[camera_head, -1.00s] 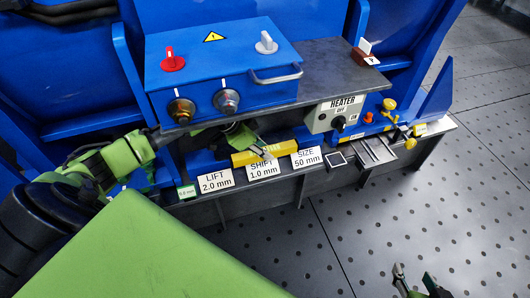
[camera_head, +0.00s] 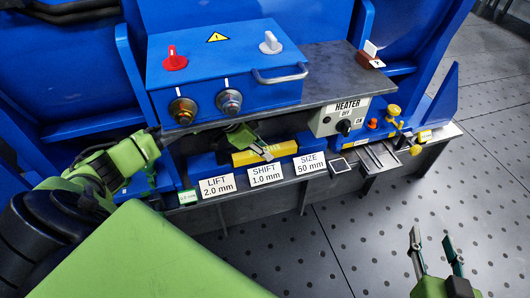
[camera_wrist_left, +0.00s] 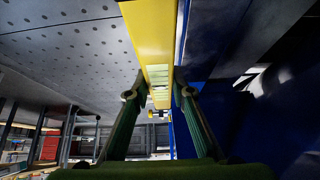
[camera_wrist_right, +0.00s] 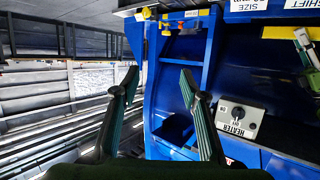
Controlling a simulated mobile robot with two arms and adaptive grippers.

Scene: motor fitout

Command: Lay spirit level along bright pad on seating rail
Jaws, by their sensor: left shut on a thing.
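The spirit level is a yellow bar (camera_head: 279,150) behind the SHIFT and SIZE labels, lying roughly along the blue rail (camera_head: 310,139) under the dark shelf. My left gripper (camera_head: 259,149) reaches in beneath the shelf and is shut on the bar. In the left wrist view the yellow bar (camera_wrist_left: 150,35) runs between both fingertips (camera_wrist_left: 157,92). I cannot tell whether the bar touches the rail. I cannot pick out the bright pad; the bar and gripper may cover it. My right gripper (camera_head: 432,240) is open and empty over the floor, and also shows in the right wrist view (camera_wrist_right: 158,82).
A blue control box (camera_head: 225,75) sits on the dark shelf (camera_head: 325,70) above the level. A heater switch box (camera_head: 338,117) and yellow and orange knobs stand to the right. Label plates (camera_head: 217,186) line the front ledge. The perforated floor (camera_head: 400,190) is clear.

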